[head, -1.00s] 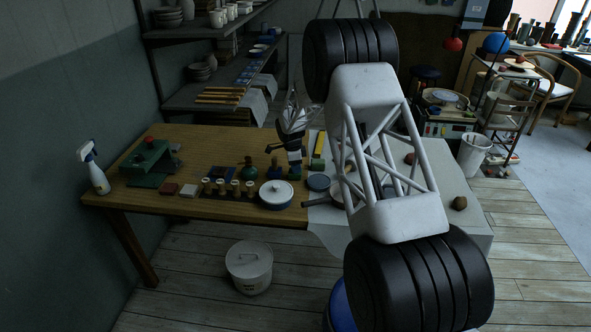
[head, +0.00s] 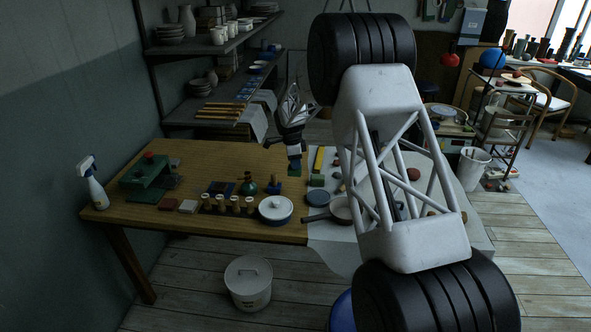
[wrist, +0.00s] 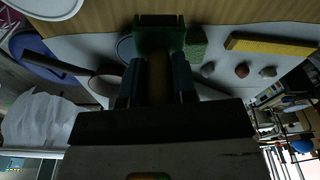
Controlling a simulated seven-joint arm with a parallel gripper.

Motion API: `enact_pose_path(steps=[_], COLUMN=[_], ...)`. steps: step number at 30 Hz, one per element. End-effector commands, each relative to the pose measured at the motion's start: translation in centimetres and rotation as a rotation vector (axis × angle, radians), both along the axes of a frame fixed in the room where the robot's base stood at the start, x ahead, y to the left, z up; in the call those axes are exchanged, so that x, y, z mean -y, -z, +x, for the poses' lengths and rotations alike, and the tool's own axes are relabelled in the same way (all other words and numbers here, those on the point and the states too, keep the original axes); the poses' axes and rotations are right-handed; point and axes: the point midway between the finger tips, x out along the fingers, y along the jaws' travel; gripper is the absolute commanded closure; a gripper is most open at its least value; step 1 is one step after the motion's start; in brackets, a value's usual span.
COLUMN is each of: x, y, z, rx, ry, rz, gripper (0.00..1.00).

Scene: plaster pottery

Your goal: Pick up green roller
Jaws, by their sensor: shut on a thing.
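My gripper (head: 294,163) is above the back part of the wooden table, near the edge of the white cloth. In the wrist view the green roller (wrist: 158,34) is straight ahead, with its brown handle (wrist: 158,78) between my two dark blue fingers. My gripper is shut on this handle. In the head view the roller (head: 294,171) is a small dark green shape below the fingers. It appears held above the tabletop.
A green block (head: 317,181) and a yellow bar (head: 319,159) lie to the right. A blue-based stamp (head: 274,187), green bottle (head: 248,185) and lidded white pot (head: 275,208) stand in front and left. A pan (head: 341,210) lies on the cloth.

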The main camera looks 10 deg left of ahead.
Motion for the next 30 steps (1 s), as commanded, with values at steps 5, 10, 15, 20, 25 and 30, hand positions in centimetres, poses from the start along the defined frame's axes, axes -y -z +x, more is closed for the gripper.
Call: enact_pose_path(steps=[5,10,15,20,25,30], x=[0.0,0.0,0.0,0.0,-0.4,-2.0], y=[-0.6,-0.6,-0.5,-0.5,-0.5,-0.6], z=[0.0,0.0,0.0,0.0,0.0,0.1], rx=[0.0,0.0,0.0,0.0,0.0,-0.002], ry=[0.0,0.0,0.0,0.0,-0.017,-0.087], rz=[0.0,0.0,0.0,0.0,0.001,0.003], gripper=[0.97,0.97,0.97,0.97,0.97,0.97])
